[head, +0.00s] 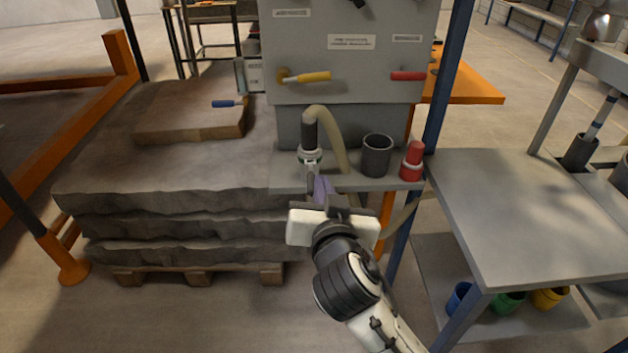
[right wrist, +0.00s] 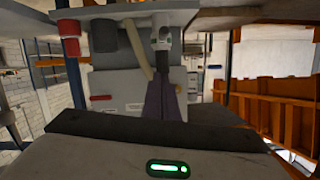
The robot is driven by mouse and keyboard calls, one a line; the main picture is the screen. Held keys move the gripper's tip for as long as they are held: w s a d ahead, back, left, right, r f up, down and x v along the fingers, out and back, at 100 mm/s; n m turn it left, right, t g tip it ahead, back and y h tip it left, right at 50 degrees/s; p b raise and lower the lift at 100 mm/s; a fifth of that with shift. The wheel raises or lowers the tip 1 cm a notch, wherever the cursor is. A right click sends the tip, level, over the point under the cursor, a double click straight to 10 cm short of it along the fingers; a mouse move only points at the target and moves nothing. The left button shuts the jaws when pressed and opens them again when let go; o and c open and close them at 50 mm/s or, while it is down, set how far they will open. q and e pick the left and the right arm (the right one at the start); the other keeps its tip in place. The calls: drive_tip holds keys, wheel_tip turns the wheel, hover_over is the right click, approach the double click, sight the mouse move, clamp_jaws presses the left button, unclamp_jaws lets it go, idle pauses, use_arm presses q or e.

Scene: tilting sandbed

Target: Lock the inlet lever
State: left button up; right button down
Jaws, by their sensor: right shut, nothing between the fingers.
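A dark hose end in a pale grey coupling (head: 309,157) stands at the left end of a small grey shelf (head: 345,184). The coupling also shows in the right wrist view (right wrist: 162,42). No lever arm can be made out clearly on it. On the grey panel above are a yellow-handled lever (head: 306,77) and a red-handled lever (head: 408,76), both roughly level. My right gripper (head: 320,186) is shut and empty, its fingertips close in front of and below the coupling; contact cannot be told. My left gripper is not in view.
A black cup (head: 377,155) and a red cylinder (head: 412,161) stand on the shelf, right of the beige hose (head: 338,137). A grey table (head: 540,215) is at the right. Stacked grey slabs (head: 165,190) on a pallet fill the left.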

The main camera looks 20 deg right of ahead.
hover_over(311, 178)
drive_tip(key=s, duration=0.4)
drive_tip(key=f, duration=0.2)
wheel_tip(311, 178, down, 3)
drive_tip(key=shift+w+r+p, duration=0.1)
drive_tip(key=shift+r+p, duration=0.1)
drive_tip(key=shift+p, duration=0.2)
drive_tip(key=shift+a+f, duration=0.25)
drive_tip(key=shift+f, duration=0.55)
